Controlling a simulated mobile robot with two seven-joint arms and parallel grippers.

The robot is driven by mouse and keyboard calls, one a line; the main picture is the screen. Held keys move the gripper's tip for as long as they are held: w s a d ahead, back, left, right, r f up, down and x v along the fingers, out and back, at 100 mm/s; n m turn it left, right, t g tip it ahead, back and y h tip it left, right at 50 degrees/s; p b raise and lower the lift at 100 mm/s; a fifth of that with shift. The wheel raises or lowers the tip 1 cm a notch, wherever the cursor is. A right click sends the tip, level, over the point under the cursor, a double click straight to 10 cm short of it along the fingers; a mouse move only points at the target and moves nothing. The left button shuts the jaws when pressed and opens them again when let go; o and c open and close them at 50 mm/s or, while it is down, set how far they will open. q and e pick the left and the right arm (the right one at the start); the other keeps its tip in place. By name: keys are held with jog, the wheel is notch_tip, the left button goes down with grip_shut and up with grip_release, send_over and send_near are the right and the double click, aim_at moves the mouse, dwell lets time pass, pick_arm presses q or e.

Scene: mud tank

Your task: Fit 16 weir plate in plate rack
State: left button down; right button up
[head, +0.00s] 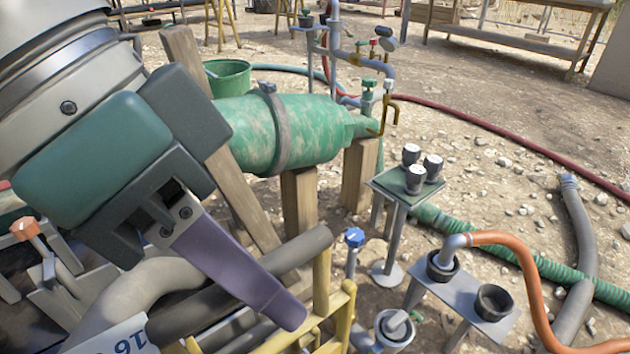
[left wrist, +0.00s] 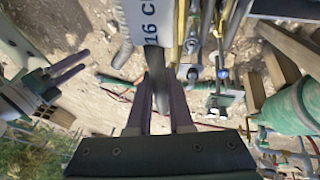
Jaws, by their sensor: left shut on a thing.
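My left gripper (head: 285,305) reaches in from the left in the head view. In the left wrist view its two fingers are shut on the dark bar-like grip (left wrist: 157,88) of the 16 weir plate. The white face of the plate (left wrist: 138,18), marked "16", shows at the top of that view and at the lower left edge of the head view (head: 112,340). Most of the plate is cut off. My right gripper (left wrist: 72,68) shows at the left of the left wrist view, open and empty. I cannot clearly pick out the plate rack.
A yellow-railed frame (head: 337,315) stands beside the plate. Behind it is a green tank (head: 315,128) on wooden posts. To the right are a small stand with black cups (head: 415,178) and a stand with an orange hose (head: 505,248). Stony ground with hoses lies beyond.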

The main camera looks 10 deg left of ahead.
pick_arm(q)
jog(key=shift+r+p, duration=0.1)
jog(key=shift+p, duration=0.45)
jog(key=shift+f, duration=0.2)
notch_tip(320, 180, down, 6)
jog(key=b, duration=0.2)
dwell(0.4)
jog(key=shift+f, duration=0.1)
jog(key=shift+f+b, duration=1.25)
jog(key=shift+f, duration=1.7)
